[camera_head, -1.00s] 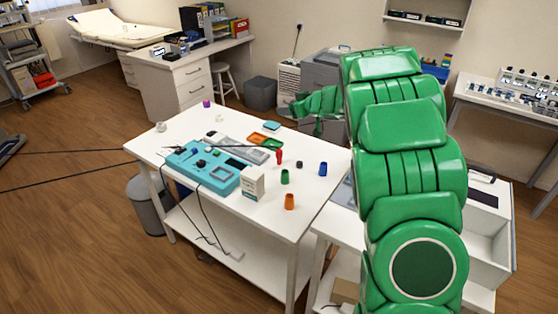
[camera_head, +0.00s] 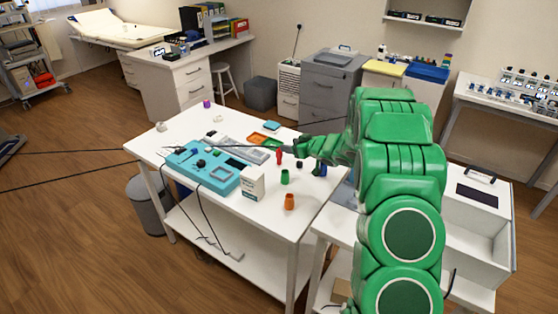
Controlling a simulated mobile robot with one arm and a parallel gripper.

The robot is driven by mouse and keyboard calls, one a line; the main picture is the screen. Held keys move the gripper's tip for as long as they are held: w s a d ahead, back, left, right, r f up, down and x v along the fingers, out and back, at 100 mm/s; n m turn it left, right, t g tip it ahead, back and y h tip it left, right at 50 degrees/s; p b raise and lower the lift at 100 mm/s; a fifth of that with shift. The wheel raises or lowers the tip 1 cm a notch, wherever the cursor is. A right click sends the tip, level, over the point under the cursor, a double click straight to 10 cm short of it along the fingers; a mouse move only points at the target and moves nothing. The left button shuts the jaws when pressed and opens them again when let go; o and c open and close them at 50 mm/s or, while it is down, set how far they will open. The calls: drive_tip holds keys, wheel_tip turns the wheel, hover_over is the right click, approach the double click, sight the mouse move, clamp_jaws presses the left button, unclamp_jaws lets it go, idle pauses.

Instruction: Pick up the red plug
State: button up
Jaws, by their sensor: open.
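The red plug (camera_head: 279,157) is a small upright red piece on the white table (camera_head: 264,222), between the orange and green trays and the green cup. My gripper (camera_head: 313,165), at the end of my green arm, is just right of the plug and apart from it in the picture. It is open and empty as far as I can see. Its fingers are small and dark, and I cannot tell their exact height above the table. The plug shows fully.
A green cup (camera_head: 285,177), an orange cup (camera_head: 289,201) and a partly covered blue cup (camera_head: 323,170) stand near the plug. A small dark piece (camera_head: 299,163) lies between. A white box (camera_head: 251,183) and a teal device (camera_head: 203,169) stand left. The table's front is clear.

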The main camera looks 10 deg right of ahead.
sight(279, 148)
drive_tip(key=w+a+f, duration=0.2)
drive_tip(key=w+f, duration=0.1)
drive_tip(key=shift+f+x, duration=0.2)
drive_tip(key=shift+x, duration=1.8)
drive_tip(key=shift+s, duration=0.15)
drive_tip(key=shift+c, duration=0.5)
clamp_jaws()
